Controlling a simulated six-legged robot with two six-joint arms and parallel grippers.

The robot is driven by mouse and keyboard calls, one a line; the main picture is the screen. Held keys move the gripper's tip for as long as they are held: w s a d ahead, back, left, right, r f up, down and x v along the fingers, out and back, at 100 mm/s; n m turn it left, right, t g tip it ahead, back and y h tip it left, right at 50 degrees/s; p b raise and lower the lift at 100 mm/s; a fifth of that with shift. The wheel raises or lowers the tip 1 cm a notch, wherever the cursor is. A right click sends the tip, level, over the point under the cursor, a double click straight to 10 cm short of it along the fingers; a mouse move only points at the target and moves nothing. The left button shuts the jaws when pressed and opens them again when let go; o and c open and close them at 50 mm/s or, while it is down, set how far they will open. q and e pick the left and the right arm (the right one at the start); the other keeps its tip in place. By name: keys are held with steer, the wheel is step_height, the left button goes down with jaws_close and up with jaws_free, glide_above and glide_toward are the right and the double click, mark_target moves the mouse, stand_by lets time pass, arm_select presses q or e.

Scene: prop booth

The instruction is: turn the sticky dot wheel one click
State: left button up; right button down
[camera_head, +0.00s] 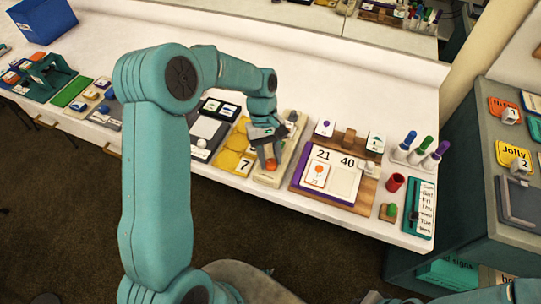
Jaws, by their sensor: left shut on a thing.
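A long cream-coloured holder (295,148) lies on the white table, and I take it to bear the sticky dot wheel. A small orange round part (271,164), probably the wheel, shows at its near end. My left gripper (267,156) reaches down over this holder, its fingers at the orange part. It is shut on what appears to be the wheel. The dark gripper body and fingers hide much of it, so its dots and turned position cannot be read. My right gripper is not in view.
Left of the holder are yellow discs and a card (245,166) marked 7. Right of it stands a wooden board (365,192) with number cards 21 and 40. Markers (420,152), a red cup (395,182) and a teal list board (421,208) are farther right.

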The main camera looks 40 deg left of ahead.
arm_select(q)
steer(key=shift+r+n+t, duration=0.1)
steer(key=shift+n+t, duration=0.2)
steer(key=shift+n, duration=0.3)
steer(key=o, duration=1)
steer(key=shift+o, duration=0.2)
steer(key=v, duration=1.6)
steer(key=shift+a+p, duration=0.2)
steer(key=shift+p, duration=0.1)
